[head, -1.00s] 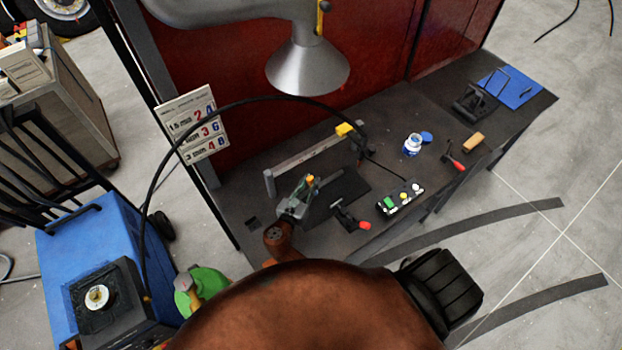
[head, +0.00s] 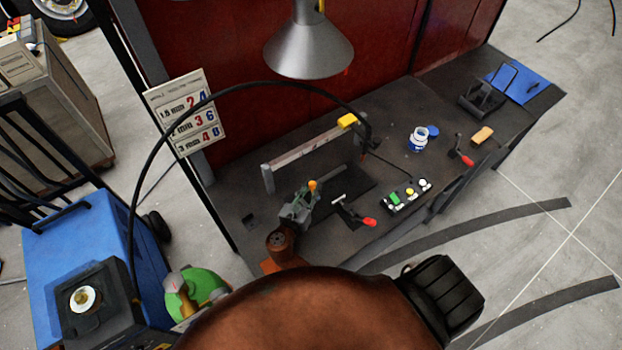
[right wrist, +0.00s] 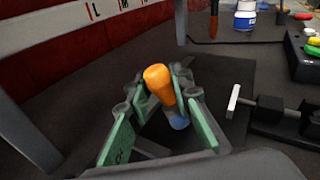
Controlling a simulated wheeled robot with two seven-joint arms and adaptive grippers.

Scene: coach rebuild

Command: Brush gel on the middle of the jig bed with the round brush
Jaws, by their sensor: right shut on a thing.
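My right gripper (head: 308,192) is shut on the round brush (right wrist: 158,80), which has an orange handle; its orange end (head: 313,185) also shows in the head view. A bluish part (right wrist: 179,122) shows below the handle, between the green finger pads. The bristles cannot be made out. The gripper is over the left end of a dark flat plate (head: 352,183), which looks like the jig bed. I cannot tell if the brush touches it. An open white-and-blue jar (head: 418,140) stands farther right, its blue lid (head: 433,130) beside it. My left gripper is not in view.
A red-handled clamp (head: 353,213) sits at the plate's front edge, and a button box (head: 405,195) right of it. A grey rail (head: 308,153) stands behind. A black hose (head: 240,85) arches over the bench, with a metal hood (head: 308,50) above.

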